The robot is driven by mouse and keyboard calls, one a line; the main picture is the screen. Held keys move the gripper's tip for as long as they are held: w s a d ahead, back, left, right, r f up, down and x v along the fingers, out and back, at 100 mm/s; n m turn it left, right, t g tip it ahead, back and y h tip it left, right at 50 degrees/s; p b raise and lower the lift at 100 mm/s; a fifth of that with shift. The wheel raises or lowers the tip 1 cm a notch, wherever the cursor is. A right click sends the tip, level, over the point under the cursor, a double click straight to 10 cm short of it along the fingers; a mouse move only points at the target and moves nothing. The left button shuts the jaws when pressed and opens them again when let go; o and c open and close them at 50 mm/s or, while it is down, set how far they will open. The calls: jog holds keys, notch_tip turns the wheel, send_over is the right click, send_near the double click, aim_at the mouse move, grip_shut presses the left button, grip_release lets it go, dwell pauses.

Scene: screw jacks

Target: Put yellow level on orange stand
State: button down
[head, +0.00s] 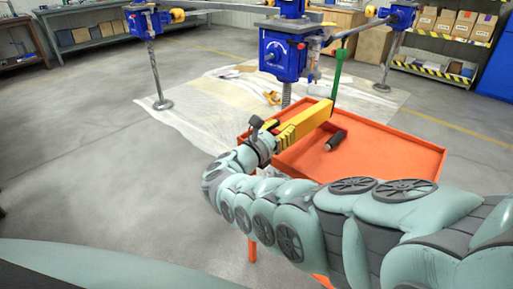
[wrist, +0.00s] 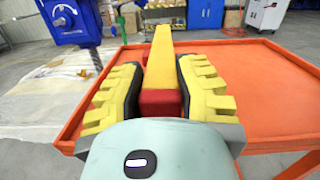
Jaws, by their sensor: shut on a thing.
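The yellow level (head: 308,120) is a long bar. In the wrist view the level (wrist: 169,70) has a red near end and lies lengthwise between the two yellow ribbed fingers of my gripper (wrist: 161,80). My gripper (head: 277,134) is shut on it and points away from me, at the left side of the orange stand (head: 405,163). The stand is a shallow orange tray on legs, and it also shows in the wrist view (wrist: 265,90). The level reaches over the stand's far left part. I cannot tell whether it touches the surface.
A dark handle-like tool (head: 336,139) lies on the stand. A green upright piece (head: 338,75) is by the level's far end. Behind stands a blue screw jack (head: 284,55), with a pale floor sheet (head: 205,105) below. The floor to the left is clear.

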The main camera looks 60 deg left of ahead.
jog(key=w+d+p, duration=0.1)
jog(key=w+d, duration=0.1)
jog(key=d, duration=0.2)
jog(key=w+d+p, duration=0.1)
jog(key=w+d, duration=0.2)
jog(key=d, duration=0.2)
jog(key=w+d+f+p, duration=0.1)
jog(key=w+d, duration=0.1)
jog(key=d, duration=0.3)
jog(key=shift+w+d+f, duration=0.1)
jog(key=shift+w, duration=0.05)
jog(key=shift+f, duration=0.1)
jog(key=shift+f+b, duration=0.55)
jog(key=shift+f, duration=1.15)
jog(key=c, duration=0.8)
grip_release()
jog(key=shift+o, duration=0.2)
jog(key=v, duration=1.2)
jog(key=shift+p, duration=0.3)
